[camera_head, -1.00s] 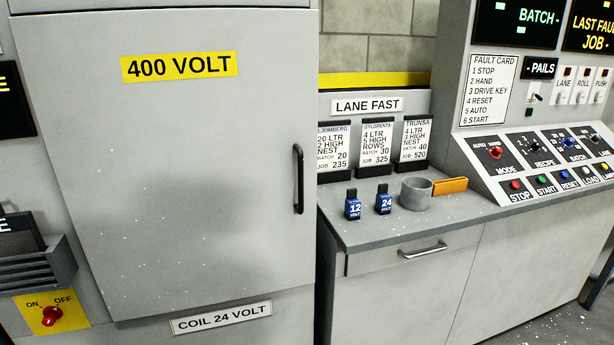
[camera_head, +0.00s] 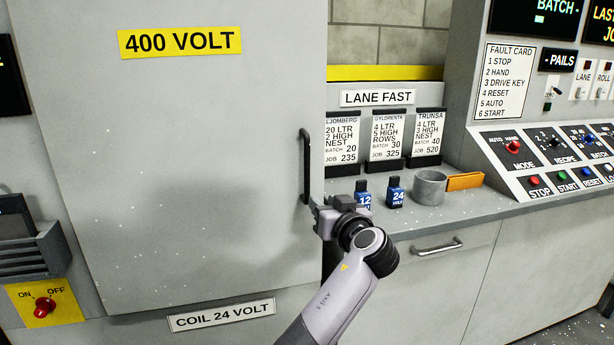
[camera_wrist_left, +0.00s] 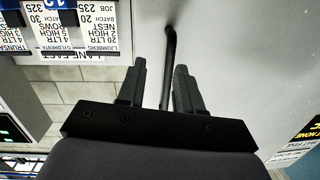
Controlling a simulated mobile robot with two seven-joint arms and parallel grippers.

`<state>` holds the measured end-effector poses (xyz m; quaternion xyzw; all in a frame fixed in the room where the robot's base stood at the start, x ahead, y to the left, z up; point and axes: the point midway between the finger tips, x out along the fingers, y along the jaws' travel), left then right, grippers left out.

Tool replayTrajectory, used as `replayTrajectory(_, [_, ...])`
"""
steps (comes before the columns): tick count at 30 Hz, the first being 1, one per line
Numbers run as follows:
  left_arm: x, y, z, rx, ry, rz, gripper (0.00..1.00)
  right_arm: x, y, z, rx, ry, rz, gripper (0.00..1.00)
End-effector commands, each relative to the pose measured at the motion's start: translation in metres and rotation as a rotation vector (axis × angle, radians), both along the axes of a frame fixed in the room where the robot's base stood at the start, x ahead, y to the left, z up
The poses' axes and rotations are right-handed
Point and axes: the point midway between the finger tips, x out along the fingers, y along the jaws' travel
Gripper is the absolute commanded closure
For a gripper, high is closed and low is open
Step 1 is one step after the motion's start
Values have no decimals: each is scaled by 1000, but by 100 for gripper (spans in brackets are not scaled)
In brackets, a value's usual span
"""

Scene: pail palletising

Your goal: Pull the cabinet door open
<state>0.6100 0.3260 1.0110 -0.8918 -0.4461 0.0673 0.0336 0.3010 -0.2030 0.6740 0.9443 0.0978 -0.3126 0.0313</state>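The cabinet door (camera_head: 180,130) is a large grey panel with a yellow 400 VOLT label; it looks shut. Its black upright bar handle (camera_head: 305,160) is at the door's right edge. My left gripper (camera_head: 317,208) is at the lower end of the handle. In the left wrist view the two fingers (camera_wrist_left: 160,85) are apart, and the handle (camera_wrist_left: 170,50) runs between them with gaps visible on both sides. The gripper is open. The head view partly hides the fingertips behind the wrist. My right gripper is not in view.
Right of the door is a counter (camera_head: 480,210) with two blue voltage blocks (camera_head: 396,193), a grey cup (camera_head: 429,187) and an orange block (camera_head: 465,181). Job cards (camera_head: 387,140) stand behind. A drawer handle (camera_head: 437,247) juts out below. A red switch (camera_head: 45,306) is at lower left.

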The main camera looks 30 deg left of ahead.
Motion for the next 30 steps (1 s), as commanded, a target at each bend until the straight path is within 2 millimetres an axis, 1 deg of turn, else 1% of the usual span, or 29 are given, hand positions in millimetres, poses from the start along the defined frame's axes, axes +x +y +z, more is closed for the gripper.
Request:
replayTrajectory(1, [1,1,18,3,-45,38,65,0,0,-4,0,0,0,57])
replayTrajectory(3, [0,3,37,6,-93,81,65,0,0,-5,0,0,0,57])
replayTrajectory(6, [-2,5,53,10,-135,120,65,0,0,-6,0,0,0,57])
replayTrajectory(8, [-2,8,58,12,-146,132,65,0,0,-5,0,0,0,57])
replayTrajectory(11, [2,17,61,14,-151,138,65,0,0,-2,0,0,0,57])
replayTrajectory(18, [20,50,61,14,-149,135,65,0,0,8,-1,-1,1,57])
replayTrajectory(21, [26,59,61,12,-149,135,65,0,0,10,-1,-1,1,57])
replayTrajectory(25, [30,67,60,12,-150,134,65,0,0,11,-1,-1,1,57])
replayTrajectory(30, [31,68,59,11,-149,133,65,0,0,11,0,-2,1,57])
